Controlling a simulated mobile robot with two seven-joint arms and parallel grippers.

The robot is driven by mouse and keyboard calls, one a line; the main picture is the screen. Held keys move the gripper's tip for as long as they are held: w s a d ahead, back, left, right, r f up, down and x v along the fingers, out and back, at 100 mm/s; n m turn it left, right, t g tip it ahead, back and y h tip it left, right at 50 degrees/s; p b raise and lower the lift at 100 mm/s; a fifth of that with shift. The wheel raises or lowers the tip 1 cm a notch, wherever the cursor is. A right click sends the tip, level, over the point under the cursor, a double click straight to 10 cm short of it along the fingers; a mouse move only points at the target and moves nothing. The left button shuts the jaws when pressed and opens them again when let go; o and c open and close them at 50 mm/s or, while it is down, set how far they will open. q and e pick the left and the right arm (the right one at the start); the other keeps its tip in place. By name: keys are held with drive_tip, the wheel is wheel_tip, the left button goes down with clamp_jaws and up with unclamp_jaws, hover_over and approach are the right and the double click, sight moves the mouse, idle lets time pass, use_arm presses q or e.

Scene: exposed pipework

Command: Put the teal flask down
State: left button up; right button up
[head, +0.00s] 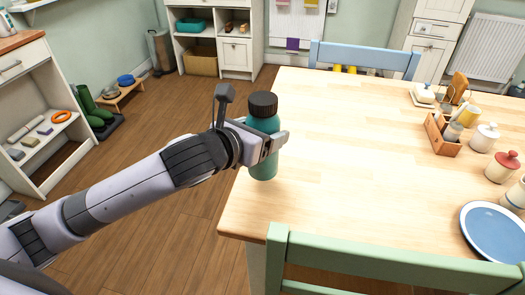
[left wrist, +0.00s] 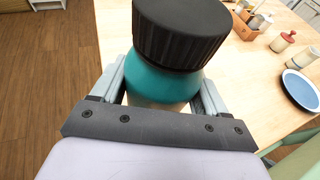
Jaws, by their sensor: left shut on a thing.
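The teal flask (head: 263,140) is upright with a dark ribbed cap, at the left edge of the wooden table (head: 350,150). My left gripper (head: 272,146) reaches in from the left and is shut around the flask's body. In the left wrist view the flask (left wrist: 165,82) stands between the two fingers of the gripper (left wrist: 160,95), its black cap nearest the camera. The flask's base looks close to the tabletop, but I cannot tell whether it touches. My right gripper is not in view.
A blue plate (head: 493,232), a red-lidded jar (head: 502,167), a white-lidded jar (head: 484,137) and a wooden caddy (head: 441,136) stand on the table's right side. A green chair (head: 380,262) is at the front and a blue chair (head: 364,56) behind. The table's middle is clear.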

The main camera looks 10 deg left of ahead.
use_arm(q)
wheel_tip(320, 180, down, 4)
drive_tip(key=shift+r+b, duration=0.25)
drive_tip(key=shift+b, duration=0.25)
drive_tip(key=shift+f, duration=0.35)
drive_tip(key=shift+f, duration=0.1)
drive_tip(key=o, duration=1.2)
drive_tip(key=shift+f, duration=0.15)
drive_tip(key=o, duration=0.3)
drive_tip(key=shift+o, duration=0.2)
